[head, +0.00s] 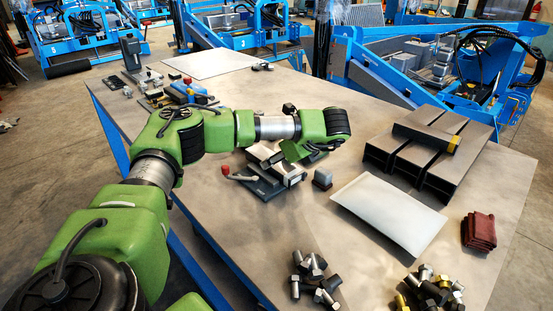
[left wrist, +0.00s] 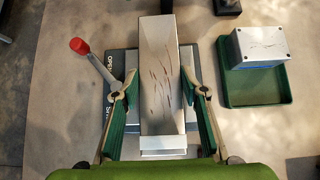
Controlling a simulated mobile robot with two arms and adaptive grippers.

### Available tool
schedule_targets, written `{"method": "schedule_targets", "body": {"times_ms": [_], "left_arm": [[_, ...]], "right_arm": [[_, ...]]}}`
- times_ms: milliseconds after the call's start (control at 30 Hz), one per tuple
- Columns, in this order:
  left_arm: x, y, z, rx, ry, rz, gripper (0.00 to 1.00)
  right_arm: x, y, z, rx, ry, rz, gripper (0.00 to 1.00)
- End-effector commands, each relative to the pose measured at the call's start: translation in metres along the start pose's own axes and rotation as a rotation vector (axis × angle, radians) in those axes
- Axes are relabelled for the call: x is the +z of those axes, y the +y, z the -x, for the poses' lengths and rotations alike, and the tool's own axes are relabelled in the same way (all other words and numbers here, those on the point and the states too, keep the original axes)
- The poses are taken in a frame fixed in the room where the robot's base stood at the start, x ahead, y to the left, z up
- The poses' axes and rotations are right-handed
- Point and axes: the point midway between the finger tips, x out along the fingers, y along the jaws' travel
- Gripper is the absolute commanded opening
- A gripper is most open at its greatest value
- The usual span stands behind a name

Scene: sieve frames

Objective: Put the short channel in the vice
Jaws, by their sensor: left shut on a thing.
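The short channel (left wrist: 161,85) is a bright metal piece with dark scratches, seen from above in the left wrist view. My left gripper (left wrist: 159,92) has one green finger on each side of it and is shut on it. The channel lies over the vice (left wrist: 109,62), which has a red-knobbed lever (left wrist: 80,46) and a lettered base. In the head view the vice (head: 268,188) stands mid-table below my left gripper (head: 296,150), whose wrist partly covers the spot. I cannot tell whether the channel rests between the vice jaws. My right gripper is out of view.
A green tray (left wrist: 272,97) with a grey block (left wrist: 262,46) lies right of the vice. Dark channels (head: 415,155) are stacked at right, near a pale plate (head: 390,213), red cloths (head: 479,231) and bolts (head: 315,277). More tools (head: 188,92) stand at the back left.

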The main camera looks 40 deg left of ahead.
Motion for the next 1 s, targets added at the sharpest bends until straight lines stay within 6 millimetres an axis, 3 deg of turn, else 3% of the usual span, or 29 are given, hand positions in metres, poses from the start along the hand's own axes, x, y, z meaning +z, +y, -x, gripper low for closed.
{"method": "schedule_targets", "body": {"times_ms": [300, 333, 400, 733, 933, 1000], "left_arm": [[-0.001, -0.001, -0.002, -0.002, -0.003, 0.004, 0.00], [-0.003, 0.000, -0.004, 0.001, 0.000, 0.000, 0.45], [-0.003, 0.000, -0.004, 0.001, 0.000, 0.000, 0.57], [-0.002, 0.000, -0.003, 0.000, 0.000, 0.000, 0.57], [0.010, -0.001, 0.010, -0.002, 0.000, 0.002, 0.57], [0.003, -0.002, 0.018, -0.007, 0.001, 0.001, 0.57]], "right_arm": [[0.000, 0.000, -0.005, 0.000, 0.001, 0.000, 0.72], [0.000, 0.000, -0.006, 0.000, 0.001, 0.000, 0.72], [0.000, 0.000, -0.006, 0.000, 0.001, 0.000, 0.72], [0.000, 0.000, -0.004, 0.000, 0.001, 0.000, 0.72], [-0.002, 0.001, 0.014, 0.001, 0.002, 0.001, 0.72], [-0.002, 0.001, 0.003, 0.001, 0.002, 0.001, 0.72]]}}
